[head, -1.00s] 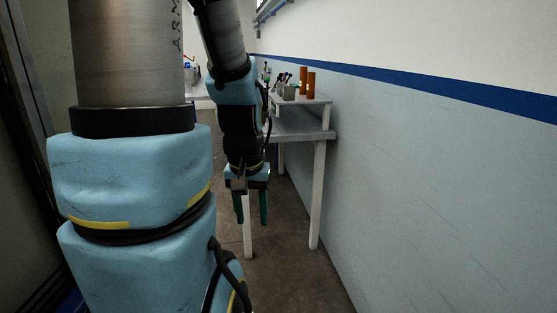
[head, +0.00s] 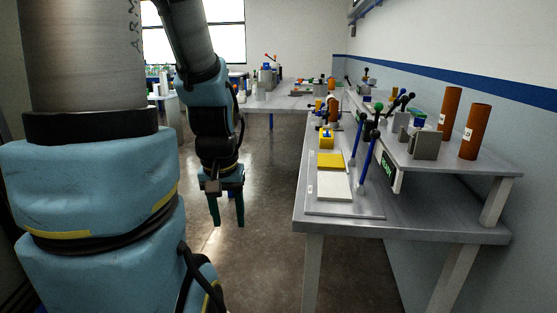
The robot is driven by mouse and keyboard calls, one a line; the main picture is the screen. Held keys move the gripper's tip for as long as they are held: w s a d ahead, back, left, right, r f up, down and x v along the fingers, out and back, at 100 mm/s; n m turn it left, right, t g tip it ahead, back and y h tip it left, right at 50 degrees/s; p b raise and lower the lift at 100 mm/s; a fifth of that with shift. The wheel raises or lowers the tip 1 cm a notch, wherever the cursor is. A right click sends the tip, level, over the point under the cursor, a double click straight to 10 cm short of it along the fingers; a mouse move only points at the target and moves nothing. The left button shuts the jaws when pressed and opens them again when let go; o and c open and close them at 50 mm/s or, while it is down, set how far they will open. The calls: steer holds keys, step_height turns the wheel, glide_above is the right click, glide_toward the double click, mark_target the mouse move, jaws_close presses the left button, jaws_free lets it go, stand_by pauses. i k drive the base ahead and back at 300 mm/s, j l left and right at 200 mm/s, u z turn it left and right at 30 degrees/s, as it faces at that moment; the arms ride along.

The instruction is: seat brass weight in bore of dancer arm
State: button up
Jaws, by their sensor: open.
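My gripper (head: 228,212) hangs pointing down, left of the near bench, over open floor. Its two dark green fingers are apart with nothing between them. I cannot pick out the brass weight or the dancer arm for sure among the small things on the benches. A small yellow block with a dark mark (head: 326,139) sits on the near bench, behind a yellow pad (head: 330,160) and a white pad (head: 334,187).
The grey near bench (head: 430,218) stands at right, with a raised shelf (head: 455,158). The shelf carries two orange-brown cylinders (head: 450,113) (head: 475,132) and a grey block (head: 424,145). Blue posts (head: 366,153) rise beside the pads. A far bench (head: 262,101) stands behind. Floor between is clear.

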mark_target(371, 82)
steer(key=i+j, duration=0.1)
steer(key=i, duration=1.95)
steer(key=i+j+z, duration=0.15)
steer(key=i, duration=0.35)
steer(key=i+z, duration=0.1)
steer(key=i, duration=0.35)
steer(key=i+j+z, duration=0.15)
steer(key=i, duration=0.35)
steer(key=j, duration=0.1)
